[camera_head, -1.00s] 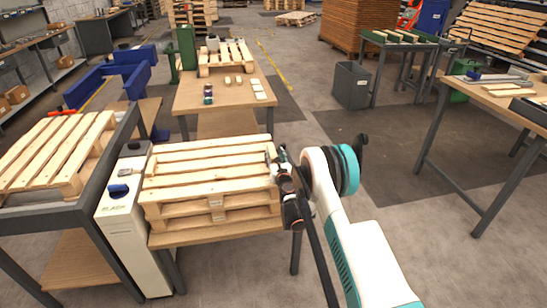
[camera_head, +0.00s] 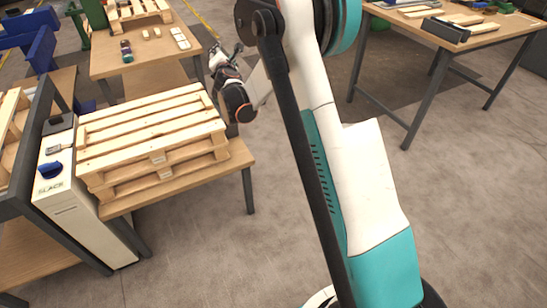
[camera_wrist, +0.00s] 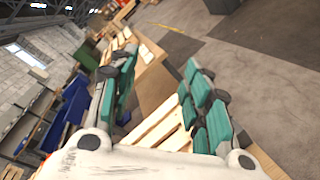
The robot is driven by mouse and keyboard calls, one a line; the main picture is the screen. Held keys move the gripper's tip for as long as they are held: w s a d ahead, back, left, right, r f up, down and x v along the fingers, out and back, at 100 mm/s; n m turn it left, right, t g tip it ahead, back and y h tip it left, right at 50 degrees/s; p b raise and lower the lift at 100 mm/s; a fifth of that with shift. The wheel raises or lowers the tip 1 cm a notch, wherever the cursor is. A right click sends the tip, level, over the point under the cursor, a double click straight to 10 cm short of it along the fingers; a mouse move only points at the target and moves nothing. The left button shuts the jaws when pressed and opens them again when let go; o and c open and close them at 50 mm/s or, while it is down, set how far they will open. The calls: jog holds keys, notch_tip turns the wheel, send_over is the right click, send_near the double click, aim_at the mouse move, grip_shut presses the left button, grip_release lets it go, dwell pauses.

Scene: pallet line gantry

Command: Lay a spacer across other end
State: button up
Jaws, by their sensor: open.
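A stack of wooden pallets (camera_head: 150,130) sits on a low wooden table, its slatted top facing up. I cannot make out a spacer lying across its top slats. Loose wooden strips (camera_head: 485,27), possibly spacers, lie on the right-hand bench. My gripper (camera_head: 226,52) is just beyond the far right corner of the stack, partly hidden by its own wrist. In the wrist view my gripper (camera_wrist: 161,60) has its two green-padded fingers spread apart, with nothing seen held between them. Pale pallet slats (camera_wrist: 160,128) show between and below the fingers.
A white box-shaped post (camera_head: 72,195) with a blue knob stands left of the stack. A wooden table (camera_head: 110,65) with small blocks and bottles is behind. The right-hand bench (camera_head: 462,42) also carries a dark tray. Open floor (camera_head: 225,250) lies in front.

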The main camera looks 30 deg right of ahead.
jog(key=s+r+m+g, duration=0.2)
jog(key=s+r+m, duration=0.15)
jog(key=s, duration=0.45)
jog(key=s+d+r+m+g, duration=0.1)
jog(key=s+r+m, duration=0.2)
jog(key=s+m, duration=0.3)
jog(key=s+r+m+g, duration=0.2)
jog(key=s+r+m, duration=0.15)
jog(key=s, duration=0.55)
jog(key=s+a+f+m+g+y, duration=0.1)
jog(key=s+a+f+m, duration=0.1)
jog(key=s, duration=0.8)
jog(key=s+a+f+m+g+y, duration=0.1)
jog(key=s+a+f+m+y, duration=0.1)
jog(key=s, duration=0.8)
jog(key=s+a+f+m+g+y, duration=0.1)
jog(key=s+a+f+m, duration=0.3)
jog(key=s, duration=0.6)
jog(key=shift+s+f+m+g, duration=0.15)
jog(key=shift+s+m+g, duration=0.05)
jog(key=shift+m+g, duration=0.45)
